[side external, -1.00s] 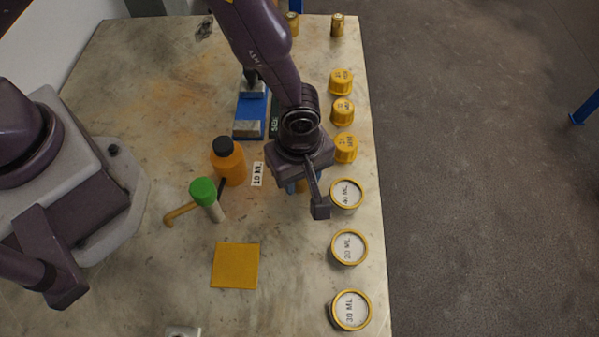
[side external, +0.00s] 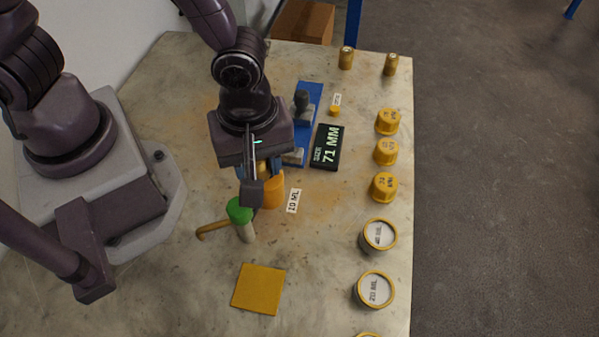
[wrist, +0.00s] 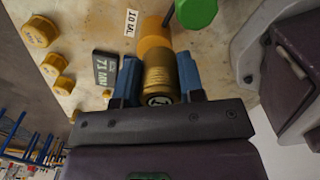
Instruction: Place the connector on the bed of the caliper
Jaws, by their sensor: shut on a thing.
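The connector is a brass-gold cylinder (wrist: 160,75) in the wrist view, pinched between the two blue fingers of my gripper (wrist: 158,82). In the side view my gripper (side external: 259,172) hangs above the orange bottle (side external: 273,191), left of the caliper's front end, and mostly covers the connector. The caliper has a blue bed (side external: 313,92) with grey jaws (side external: 304,108) and a dark display (side external: 325,147) reading 71 MM. Part of its near end is hidden behind my gripper. The display also shows in the wrist view (wrist: 103,70).
A green-capped tube (side external: 241,217) stands close in front of my gripper, with an orange rod (side external: 212,228) beside it. A yellow square (side external: 258,288) lies in front. Yellow caps (side external: 385,152) and round white-topped containers (side external: 379,236) line the right edge. Two brass fittings (side external: 390,65) stand at the back.

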